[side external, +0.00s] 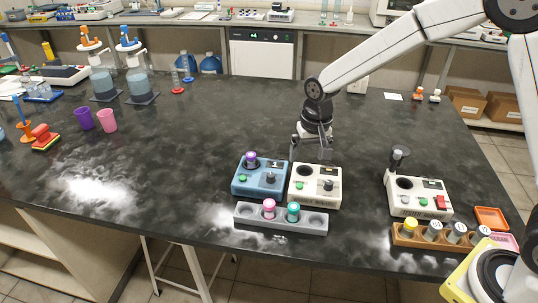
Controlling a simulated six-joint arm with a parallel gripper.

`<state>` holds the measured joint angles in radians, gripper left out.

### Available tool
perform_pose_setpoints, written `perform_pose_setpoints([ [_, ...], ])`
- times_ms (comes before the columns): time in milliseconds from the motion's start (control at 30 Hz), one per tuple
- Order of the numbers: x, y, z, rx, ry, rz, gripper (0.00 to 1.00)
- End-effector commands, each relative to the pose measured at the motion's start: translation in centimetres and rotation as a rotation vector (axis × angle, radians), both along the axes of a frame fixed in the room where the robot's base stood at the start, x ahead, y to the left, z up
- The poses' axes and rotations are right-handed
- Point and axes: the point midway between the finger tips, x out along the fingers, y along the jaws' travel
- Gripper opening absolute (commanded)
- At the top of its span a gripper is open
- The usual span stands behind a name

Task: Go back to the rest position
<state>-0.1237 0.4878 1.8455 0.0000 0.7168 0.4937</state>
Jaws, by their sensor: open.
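My gripper (311,156) is open and points down just above the back of a cream-coloured device (315,186) with a round dark well, a green button and a black knob. Nothing shows between its fingers. I cannot tell whether a fingertip touches the device. My arm reaches in from the upper right.
A blue device (259,177) with a purple-capped vial stands left of the cream one. A grey rack (281,219) holds pink and teal vials in front. A second cream device (418,196) and a brown rack (449,236) of vials stand right.

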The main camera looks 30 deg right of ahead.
Motion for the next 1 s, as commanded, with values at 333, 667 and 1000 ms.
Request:
perform_pose_setpoints([
  [333,-7.8,-3.3,0.8,-0.023,-0.07,0.171,1.0],
  [667,-15.0,-5.2,0.3,-0.057,-0.127,0.317,1.0],
  [1000,-17.3,-5.7,-0.1,-0.071,-0.142,0.365,1.0],
])
